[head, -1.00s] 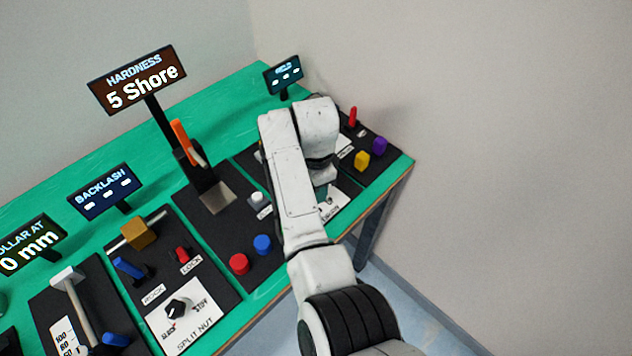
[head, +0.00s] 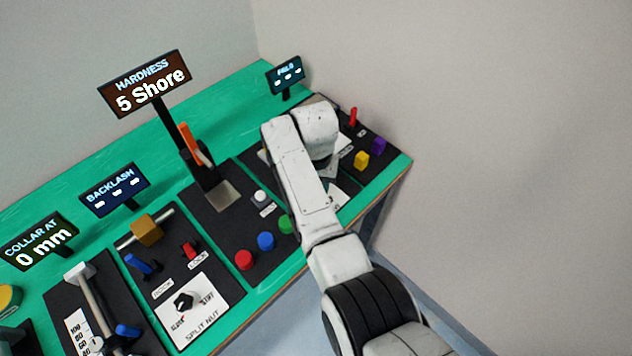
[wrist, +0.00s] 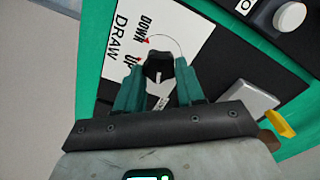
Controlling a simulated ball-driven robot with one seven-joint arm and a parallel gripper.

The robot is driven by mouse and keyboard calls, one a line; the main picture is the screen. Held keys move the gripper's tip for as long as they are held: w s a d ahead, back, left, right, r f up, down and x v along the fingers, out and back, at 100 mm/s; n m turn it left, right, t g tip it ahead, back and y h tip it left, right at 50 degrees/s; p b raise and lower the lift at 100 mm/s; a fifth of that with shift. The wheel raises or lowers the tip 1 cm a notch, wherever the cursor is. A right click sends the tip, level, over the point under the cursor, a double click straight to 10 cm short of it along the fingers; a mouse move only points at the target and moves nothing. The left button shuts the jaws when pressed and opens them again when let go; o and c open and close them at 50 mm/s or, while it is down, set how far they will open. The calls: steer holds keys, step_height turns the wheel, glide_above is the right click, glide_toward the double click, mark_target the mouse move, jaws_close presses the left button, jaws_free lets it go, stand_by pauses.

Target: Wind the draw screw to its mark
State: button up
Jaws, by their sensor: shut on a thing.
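The draw screw's black knob (wrist: 159,66) sits on a white plate (wrist: 110,58) marked DOWN, UP and DRAW in the wrist view. A thin arc with a small red mark by DOWN runs around it. My gripper (wrist: 160,80) has its teal fingers on either side of the knob and is shut on it. A pale pointer line shows on the knob. In the head view my arm hides the gripper and the knob. A small display (head: 286,75) with several pale dashes stands behind that panel; its heading is too small to read surely.
Red (head: 245,260), blue (head: 265,241) and green (head: 285,224) buttons lie left of my arm. Yellow (head: 362,159) and purple (head: 378,145) blocks and a red lever (head: 353,117) stand to its right. The HARDNESS display (head: 145,82) reads 5 Shore.

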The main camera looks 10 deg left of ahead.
steer(key=n, duration=0.5)
steer(key=shift+r+n+p, duration=0.1)
steer(key=shift+n+p, duration=0.2)
steer(key=shift+p, duration=0.05)
steer(key=n, duration=0.5)
steer(key=shift+a, duration=0.15)
steer(key=n, duration=0.6)
steer(key=shift+s+n+p, duration=0.15)
steer(key=shift+n+p, duration=0.2)
steer(key=shift+n, duration=0.05)
steer(key=n, duration=0.5)
steer(key=shift+s, duration=0.1)
steer(key=n, duration=0.5)
steer(key=shift+n, duration=0.4)
steer(key=n+b, duration=0.1)
steer(key=n, duration=0.4)
steer(key=shift+s, duration=0.1)
steer(key=n, duration=0.3)
steer(key=n+b, duration=0.1)
steer(key=n, duration=0.1)
steer(key=shift+d+n, duration=0.2)
steer(key=shift+n, duration=0.2)
steer(key=n+b, duration=0.1)
steer(key=n, duration=0.4)
steer(key=shift+b, duration=0.3)
steer(key=shift+n, duration=0.3)
